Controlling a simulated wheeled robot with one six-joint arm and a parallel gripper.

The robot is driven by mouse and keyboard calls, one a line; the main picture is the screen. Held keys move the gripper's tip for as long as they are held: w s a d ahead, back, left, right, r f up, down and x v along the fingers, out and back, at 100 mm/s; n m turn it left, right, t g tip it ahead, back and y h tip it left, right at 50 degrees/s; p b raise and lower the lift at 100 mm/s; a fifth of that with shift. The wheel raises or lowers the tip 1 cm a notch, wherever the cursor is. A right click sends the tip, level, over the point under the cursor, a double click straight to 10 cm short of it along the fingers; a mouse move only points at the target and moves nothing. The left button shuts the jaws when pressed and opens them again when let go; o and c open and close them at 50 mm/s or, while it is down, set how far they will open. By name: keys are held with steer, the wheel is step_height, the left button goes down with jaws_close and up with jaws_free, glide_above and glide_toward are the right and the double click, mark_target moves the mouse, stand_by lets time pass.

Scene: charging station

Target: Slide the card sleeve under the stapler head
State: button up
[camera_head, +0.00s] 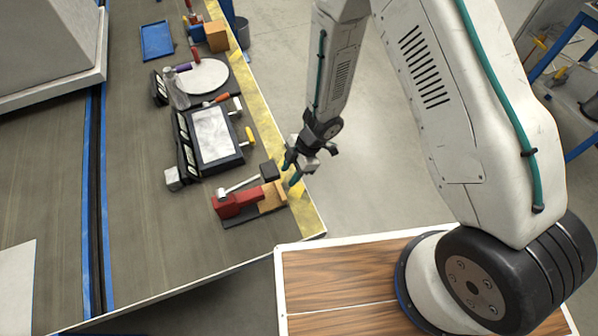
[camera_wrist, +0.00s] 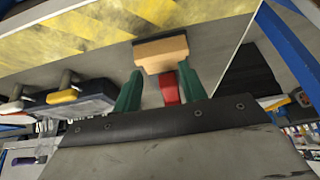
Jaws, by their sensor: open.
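The red stapler (camera_head: 238,204) sits on a dark base near the yellow-striped edge of the bench. Its black head (camera_head: 269,171) is raised on a grey arm. A tan piece (camera_head: 272,196), apparently the card sleeve, lies at the stapler's right end, below the head. My gripper (camera_head: 291,171) is open just right of the head and sleeve, pointing down. In the wrist view the open green fingers (camera_wrist: 160,90) have the tan piece (camera_wrist: 163,55) beyond their tips, with a dark strip along its far edge. A red part (camera_wrist: 170,88) shows between the fingers. I cannot tell any contact.
A black case with a pale panel (camera_head: 213,135) and yellow-handled tools lies up the bench. A small grey block (camera_head: 173,178) is left of the stapler. A round pale plate (camera_head: 203,77), orange box (camera_head: 216,36) and blue tray (camera_head: 157,41) are farther off.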

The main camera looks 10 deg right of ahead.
steer(key=f, duration=0.1)
steer(key=y, duration=0.1)
steer(key=w+f+g+y, duration=0.1)
steer(key=shift+d+f, duration=0.35)
jaws_close()
steer(key=d+y, duration=0.1)
steer(key=y, duration=0.1)
steer(key=d+f+g+y, duration=0.1)
steer(key=y, duration=0.1)
steer(key=d+f+y, duration=0.1)
steer(key=y, duration=0.1)
steer(key=shift+w+d+f+n, duration=0.15)
steer(key=shift+w+d+n, duration=0.15)
steer(key=shift+n, duration=0.1)
steer(key=shift+g+y, duration=0.3)
steer(key=shift+y, duration=0.6)
steer(key=shift+s+x, duration=0.15)
steer(key=shift+x, duration=1)
steer(key=shift+s+x, duration=0.15)
steer(key=shift+x, duration=1)
steer(key=shift+d, duration=0.1)
